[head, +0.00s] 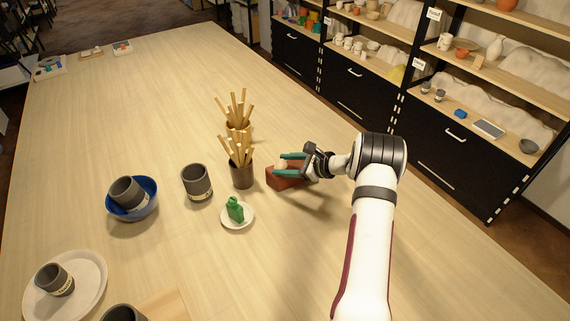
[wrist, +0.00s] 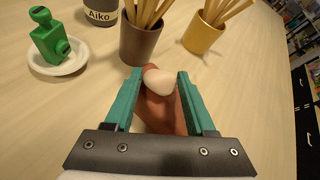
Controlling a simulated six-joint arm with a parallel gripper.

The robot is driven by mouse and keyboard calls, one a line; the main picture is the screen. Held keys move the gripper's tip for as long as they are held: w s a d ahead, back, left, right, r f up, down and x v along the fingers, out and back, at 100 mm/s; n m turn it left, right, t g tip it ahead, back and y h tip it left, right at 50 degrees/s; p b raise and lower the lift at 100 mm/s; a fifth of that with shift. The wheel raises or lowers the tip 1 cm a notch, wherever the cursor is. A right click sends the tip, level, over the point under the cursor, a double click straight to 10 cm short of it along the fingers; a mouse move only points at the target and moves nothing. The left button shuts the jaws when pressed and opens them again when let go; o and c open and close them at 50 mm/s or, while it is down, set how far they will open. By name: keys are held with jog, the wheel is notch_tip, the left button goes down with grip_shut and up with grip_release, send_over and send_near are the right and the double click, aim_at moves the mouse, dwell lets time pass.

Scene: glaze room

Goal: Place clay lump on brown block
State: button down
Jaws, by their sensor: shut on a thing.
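The clay lump (wrist: 160,80) is small, pale and rounded, and sits between the fingertips of my gripper (wrist: 157,77) in the wrist view. My gripper is shut on it. In the head view the lump shows only as a small pale spot between the teal fingers. The brown block (head: 286,182) is reddish-brown and lies on the table directly below the fingers. It also shows under the lump in the wrist view (wrist: 163,114), partly hidden by the lump and fingers. I cannot tell whether the lump touches the block's top.
A brown cup of sticks (head: 241,176) stands just left of the block, with a tan cup of sticks (head: 238,133) behind it. A green bottle-shaped thing (head: 235,210) stands on a white saucer (head: 244,226). A dark mug (head: 196,184) and a blue bowl (head: 138,213) are further left.

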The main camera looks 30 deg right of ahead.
jog(key=shift+c, duration=1.1)
grip_release()
jog(key=v, duration=1.2)
jog(key=s+a+r+n+g+y, duration=0.1)
jog(key=s+a+r+n+g, duration=0.15)
jog(key=a, duration=0.55)
jog(key=s+a+r+n+g, duration=0.1)
jog(key=a+r+n+g, duration=0.1)
jog(key=a+r+n, duration=0.35)
jog(key=s+a+r+n+g+y, duration=0.1)
jog(key=a+g, duration=0.1)
jog(key=a, duration=0.7)
jog(key=s+a+r+n+g+h, duration=0.1)
jog(key=s+a+r+n+g, duration=0.15)
jog(key=s+a+n, duration=0.4)
jog(key=s+a+f+n+g+h, duration=0.1)
jog(key=s+a+n+h, duration=0.1)
jog(key=s, duration=0.7)
jog(key=s+a+f+n+g+h, duration=0.1)
jog(key=s+n+h, duration=0.2)
jog(key=s, duration=0.5)
jog(key=shift+s+a+f+n, duration=0.2)
jog(key=shift+s+a+n, duration=0.2)
jog(key=shift+n, duration=0.25)
